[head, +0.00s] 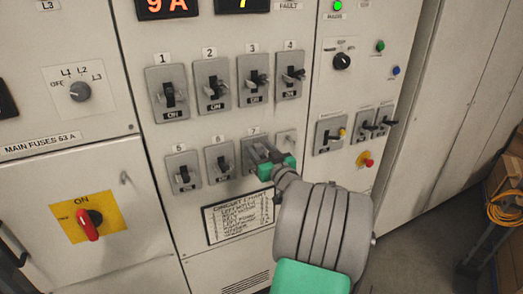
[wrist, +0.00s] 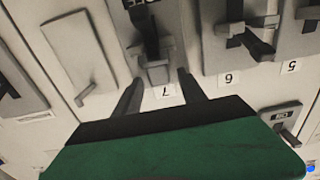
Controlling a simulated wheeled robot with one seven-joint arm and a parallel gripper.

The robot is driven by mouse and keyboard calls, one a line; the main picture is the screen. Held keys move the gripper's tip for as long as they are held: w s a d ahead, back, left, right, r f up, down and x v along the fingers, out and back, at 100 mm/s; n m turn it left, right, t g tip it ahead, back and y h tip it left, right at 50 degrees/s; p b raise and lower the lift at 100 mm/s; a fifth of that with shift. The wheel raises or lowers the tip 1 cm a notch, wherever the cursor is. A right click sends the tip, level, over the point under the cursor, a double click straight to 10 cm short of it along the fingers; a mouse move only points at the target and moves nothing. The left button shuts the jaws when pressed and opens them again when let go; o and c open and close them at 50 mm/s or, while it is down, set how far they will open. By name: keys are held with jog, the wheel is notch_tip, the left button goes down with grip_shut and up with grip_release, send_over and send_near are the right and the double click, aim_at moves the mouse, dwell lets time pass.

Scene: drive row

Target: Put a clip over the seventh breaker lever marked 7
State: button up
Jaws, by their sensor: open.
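Breaker 7 (head: 253,146) is in the lower row of the panel, partly hidden by my gripper (head: 265,156). In the wrist view, upside down, its black lever (wrist: 147,35) stands just beyond my open fingers (wrist: 157,79). The label 7 (wrist: 166,91) shows between the fingers. A grey crosspiece (wrist: 155,58) sits across the base of the lever, close ahead of the fingertips. I cannot tell whether it is a clip or part of the breaker. Nothing shows gripped between the fingers.
Breaker 6 (head: 219,161) and its lever (wrist: 258,45) stand beside breaker 7; breaker 5 (head: 183,172) is farther left. A plate with a small hook (wrist: 80,60) is on the other side. Breakers 1 to 4 form the upper row. A circuit chart (head: 240,216) hangs below.

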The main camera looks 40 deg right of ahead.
jog(key=shift+r, duration=0.1)
jog(key=shift+s, duration=0.15)
jog(key=b+v, duration=0.3)
jog(key=v, duration=0.9)
jog(key=w+a+f+n+g+y, duration=0.2)
jog(key=w+a+f+g+y, duration=0.15)
jog(key=a, duration=0.55)
jog(key=w+a+f+n+g+y, duration=0.25)
jog(key=w+a+f, duration=0.2)
jog(key=a, duration=0.45)
jog(key=s+a+f+g, duration=0.2)
jog(key=s+a+g, duration=0.2)
jog(key=s+a, duration=0.3)
jog(key=s+a+f+m+g+h, duration=0.1)
jog(key=s+a+f+g, duration=0.2)
jog(key=s+a, duration=0.4)
jog(key=shift+a+g, duration=0.3)
jog(key=shift+g, duration=0.3)
